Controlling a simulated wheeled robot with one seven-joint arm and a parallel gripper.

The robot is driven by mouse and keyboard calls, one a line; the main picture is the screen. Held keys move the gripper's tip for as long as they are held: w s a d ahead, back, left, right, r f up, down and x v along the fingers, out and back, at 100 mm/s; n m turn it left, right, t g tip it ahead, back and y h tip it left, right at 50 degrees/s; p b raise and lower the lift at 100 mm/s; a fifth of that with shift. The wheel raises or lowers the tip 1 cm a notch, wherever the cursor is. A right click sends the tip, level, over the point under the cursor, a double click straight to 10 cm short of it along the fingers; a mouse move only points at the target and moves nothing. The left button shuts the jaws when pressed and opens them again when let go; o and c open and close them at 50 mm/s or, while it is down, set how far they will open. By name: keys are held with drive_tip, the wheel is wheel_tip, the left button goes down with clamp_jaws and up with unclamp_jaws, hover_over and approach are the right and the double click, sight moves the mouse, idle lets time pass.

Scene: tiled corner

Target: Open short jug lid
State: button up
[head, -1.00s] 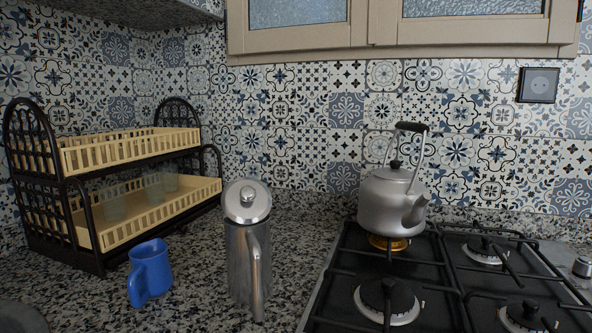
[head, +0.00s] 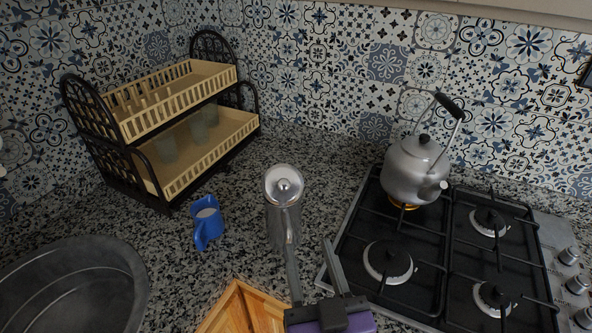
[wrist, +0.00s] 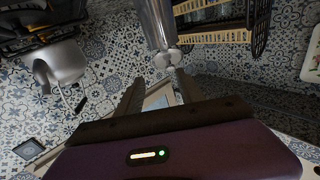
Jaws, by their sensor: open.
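The silver metal jug (head: 283,222) stands upright on the granite counter, left of the stove. Its round lid (head: 284,185) has a small knob and shows almost face-on in the head view, so it looks tilted toward me; how far it is raised I cannot tell. The jug also shows at the top of the wrist view (wrist: 152,22). My gripper (head: 308,248) is open and empty, in front of and below the lid in the head view. Its left finger overlaps the jug's lower part there; contact is unclear. In the wrist view my fingers (wrist: 158,80) point toward the jug's end.
A grey kettle (head: 412,172) sits on the gas stove (head: 440,250) at right. A dark basin (head: 75,285) is at front left.

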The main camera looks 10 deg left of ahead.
sight(294, 197)
drive_tip(key=shift+m+h, duration=0.3)
drive_tip(key=shift+w+a+r+p, duration=0.45)
drive_tip(key=shift+w+a+r, duration=0.15)
drive_tip(key=shift+w, duration=1.05)
drive_tip(key=shift+w+a+r+p, duration=0.55)
drive_tip(key=shift+w+a, duration=0.1)
drive_tip(key=shift+w, duration=1)
drive_tip(key=shift+w+a+r+p, duration=0.4)
drive_tip(key=shift+w+a+r, duration=0.2)
drive_tip(key=shift+w, duration=1.05)
clamp_jaws()
drive_tip(key=c, duration=0.9)
unclamp_jaws()
drive_tip(key=o, duration=0.9)
